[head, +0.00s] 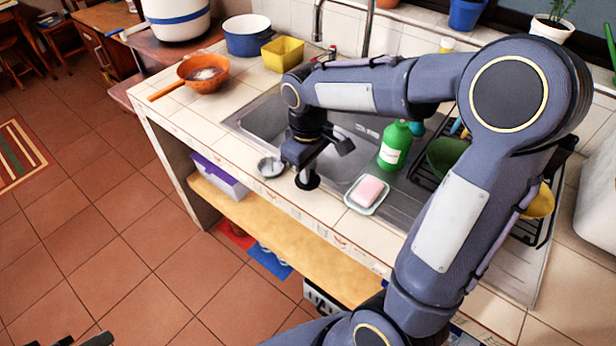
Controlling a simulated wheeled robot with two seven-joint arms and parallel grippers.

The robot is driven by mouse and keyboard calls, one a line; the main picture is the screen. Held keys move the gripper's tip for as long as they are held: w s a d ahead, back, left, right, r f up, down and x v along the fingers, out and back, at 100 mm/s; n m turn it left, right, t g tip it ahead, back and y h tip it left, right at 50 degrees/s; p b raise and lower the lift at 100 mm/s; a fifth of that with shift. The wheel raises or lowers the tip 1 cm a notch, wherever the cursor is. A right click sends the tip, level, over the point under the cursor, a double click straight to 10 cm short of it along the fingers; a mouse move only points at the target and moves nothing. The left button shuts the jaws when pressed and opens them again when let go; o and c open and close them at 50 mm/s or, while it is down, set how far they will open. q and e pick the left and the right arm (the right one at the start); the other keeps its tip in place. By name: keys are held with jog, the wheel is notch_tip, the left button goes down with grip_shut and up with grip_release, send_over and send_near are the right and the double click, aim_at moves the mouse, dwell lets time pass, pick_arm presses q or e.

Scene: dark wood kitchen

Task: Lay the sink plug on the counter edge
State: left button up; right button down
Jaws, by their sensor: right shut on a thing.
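My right gripper (309,168) reaches down over the front strip of the tiled counter (215,135), at the near edge of the sink. It is shut on the sink plug (307,182), a small black disc that shows just below the fingers. The gripper hides the plug's upper part. I cannot tell whether the plug touches the counter. The metal sink (262,122) lies behind, partly hidden by my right arm. At the bottom left edge, small dark parts, perhaps my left gripper (85,341), barely show.
A small metal dish (270,167) sits close left of the plug. A soap dish with pink soap (368,190) is to the right, with a green bottle (395,146) behind it. An orange pan (203,74) stands at the far left corner. A wooden shelf (290,238) runs below the counter.

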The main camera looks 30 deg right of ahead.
jog(key=shift+w+d+f, duration=0.1)
jog(key=shift+f, duration=1.55)
jog(key=shift+f, duration=0.15)
jog(key=c, duration=1.5)
grip_release()
